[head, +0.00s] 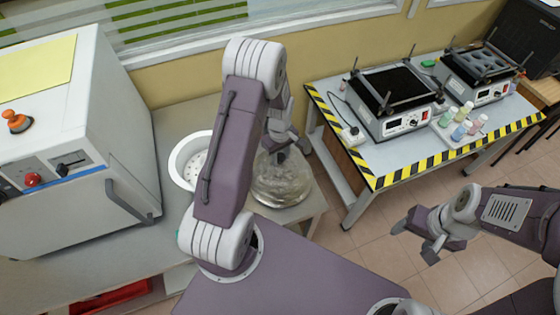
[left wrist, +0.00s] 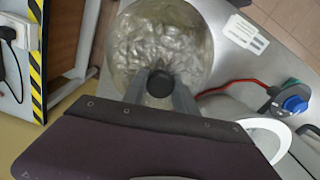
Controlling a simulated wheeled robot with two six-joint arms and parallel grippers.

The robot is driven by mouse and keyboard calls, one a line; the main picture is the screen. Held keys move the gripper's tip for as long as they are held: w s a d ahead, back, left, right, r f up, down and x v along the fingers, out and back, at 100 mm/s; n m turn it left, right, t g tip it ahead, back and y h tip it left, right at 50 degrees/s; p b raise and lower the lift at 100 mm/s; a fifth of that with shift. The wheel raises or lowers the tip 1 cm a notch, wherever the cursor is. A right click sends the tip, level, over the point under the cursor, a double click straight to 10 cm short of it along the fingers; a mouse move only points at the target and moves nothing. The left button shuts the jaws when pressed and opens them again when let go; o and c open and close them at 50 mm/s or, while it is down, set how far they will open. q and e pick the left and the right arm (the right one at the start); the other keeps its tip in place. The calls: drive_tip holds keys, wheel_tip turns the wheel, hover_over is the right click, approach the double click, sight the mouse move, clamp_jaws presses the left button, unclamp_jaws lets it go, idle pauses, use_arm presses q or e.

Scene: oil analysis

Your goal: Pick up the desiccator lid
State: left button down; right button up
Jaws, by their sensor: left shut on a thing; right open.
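The desiccator lid (head: 282,183) is a clear glass dome with a black knob. It is at the right end of the grey bench; I cannot tell whether it touches the bench. My left gripper (head: 284,146) comes down on it from above and is shut on the knob. In the left wrist view the black knob (left wrist: 160,84) sits between the two fingers, with the glass dome (left wrist: 155,38) beyond. My arm hides part of the lid in the head view. My right gripper (head: 424,236) is open and empty, over the floor at the right.
A white-rimmed round vessel with a perforated plate (head: 192,163) stands open left of the lid, partly behind my arm. A blue-knobbed valve (left wrist: 294,103) with a red cord lies nearby. A white oven (head: 90,205) stands left. A striped-edge table (head: 385,172) holds hotplates and bottles.

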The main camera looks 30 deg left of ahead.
use_arm(q)
wheel_tip(320, 180, up, 2)
drive_tip(key=shift+r+b, duration=0.2)
drive_tip(key=shift+b, duration=0.1)
drive_tip(key=s+d+r+b, duration=0.2)
drive_tip(key=d+r, duration=0.5)
drive_tip(key=d, duration=0.4)
drive_tip(key=shift+s+d, duration=0.15)
drive_tip(key=shift+d, duration=0.1)
